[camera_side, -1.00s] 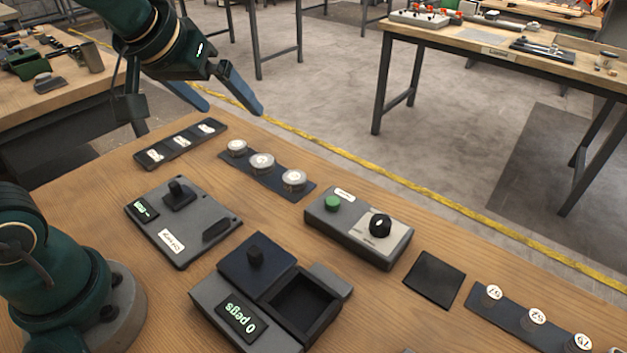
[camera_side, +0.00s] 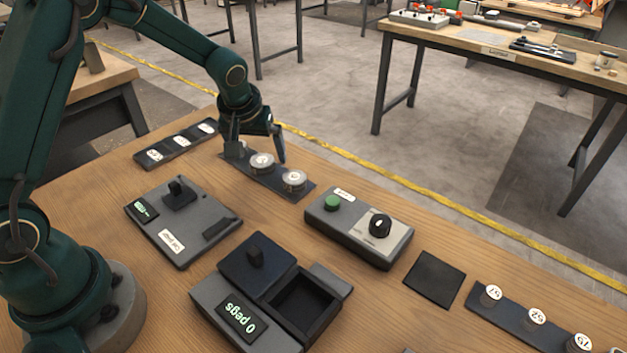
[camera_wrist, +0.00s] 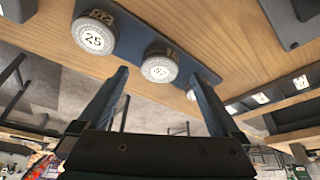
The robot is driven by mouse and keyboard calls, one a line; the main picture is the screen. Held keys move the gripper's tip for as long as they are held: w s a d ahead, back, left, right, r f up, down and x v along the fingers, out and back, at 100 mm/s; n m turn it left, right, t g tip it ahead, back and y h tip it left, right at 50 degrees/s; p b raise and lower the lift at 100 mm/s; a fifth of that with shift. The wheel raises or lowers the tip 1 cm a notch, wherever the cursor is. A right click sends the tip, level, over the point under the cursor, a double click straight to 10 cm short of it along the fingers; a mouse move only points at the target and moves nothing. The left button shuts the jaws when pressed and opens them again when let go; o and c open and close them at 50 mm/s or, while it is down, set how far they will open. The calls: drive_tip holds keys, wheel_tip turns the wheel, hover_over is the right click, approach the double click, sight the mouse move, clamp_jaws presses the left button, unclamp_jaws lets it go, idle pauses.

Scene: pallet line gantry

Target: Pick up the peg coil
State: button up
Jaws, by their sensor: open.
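Three round silver coils with white number labels stand in a row on a dark strip (camera_side: 277,187); I cannot tell for certain that these are the peg coils. The middle coil (camera_side: 262,162) and the right coil (camera_side: 294,180) show clearly; the left coil (camera_side: 236,149) is partly hidden by my gripper (camera_side: 255,152). My gripper is open and empty, pointing down close to the left and middle coils. In the wrist view, a coil marked 57 (camera_wrist: 159,68) lies ahead between my open fingers (camera_wrist: 158,76), apart from them. A coil marked 25 (camera_wrist: 94,36) is left of it.
A grey device reading "0 pegs" (camera_side: 205,290) has an open, empty bin (camera_side: 303,303). A control box (camera_side: 338,235) with green button and black knob stands right of the coils. A labelled grey plate (camera_side: 205,235), a label strip (camera_side: 160,157) and a black pad (camera_side: 435,278) lie nearby.

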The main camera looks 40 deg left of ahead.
drive_tip(key=shift+x, duration=1.15)
clamp_jaws()
drive_tip(key=shift+r, duration=0.1)
